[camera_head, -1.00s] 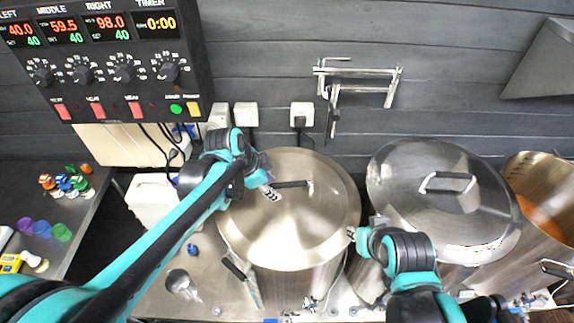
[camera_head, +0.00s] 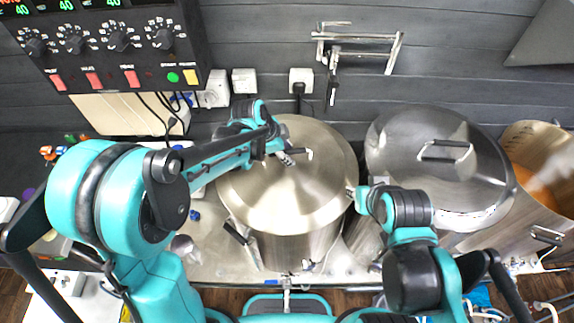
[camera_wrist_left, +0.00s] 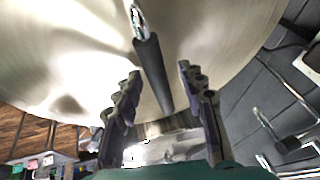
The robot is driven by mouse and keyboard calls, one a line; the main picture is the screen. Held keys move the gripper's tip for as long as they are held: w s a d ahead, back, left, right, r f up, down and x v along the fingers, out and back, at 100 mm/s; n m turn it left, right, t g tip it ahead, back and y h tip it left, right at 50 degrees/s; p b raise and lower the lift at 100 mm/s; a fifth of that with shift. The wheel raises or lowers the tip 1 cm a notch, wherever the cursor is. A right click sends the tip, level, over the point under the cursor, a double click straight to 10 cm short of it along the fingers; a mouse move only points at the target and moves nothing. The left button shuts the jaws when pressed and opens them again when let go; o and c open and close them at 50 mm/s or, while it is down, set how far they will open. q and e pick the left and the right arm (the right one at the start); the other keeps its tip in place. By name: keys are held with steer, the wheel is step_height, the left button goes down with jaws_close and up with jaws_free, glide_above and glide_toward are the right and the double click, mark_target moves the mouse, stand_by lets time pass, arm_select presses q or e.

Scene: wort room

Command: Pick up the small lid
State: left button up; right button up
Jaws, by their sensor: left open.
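The small lid (camera_head: 262,190) is a round steel lid on the left pot (camera_head: 300,245). Its handle (camera_head: 304,152) is a black grip with chrome ends. My left gripper (camera_head: 287,157) is above the lid, right at the handle, and partly hides it. In the left wrist view the lid (camera_wrist_left: 65,50) fills the top. There my left gripper (camera_wrist_left: 159,72) is open, and the black handle (camera_wrist_left: 149,62) runs lengthwise between its two fingers. My right gripper (camera_head: 352,194) is beside the right rim of the left pot; its fingers are too small to read.
A second lidded pot (camera_head: 440,190) stands to the right, and an open pot with orange liquid (camera_head: 545,170) is at the far right. A control box (camera_head: 110,45) hangs at the upper left.

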arm_select(q)
jaws_close()
steer(key=shift+r, duration=0.1)
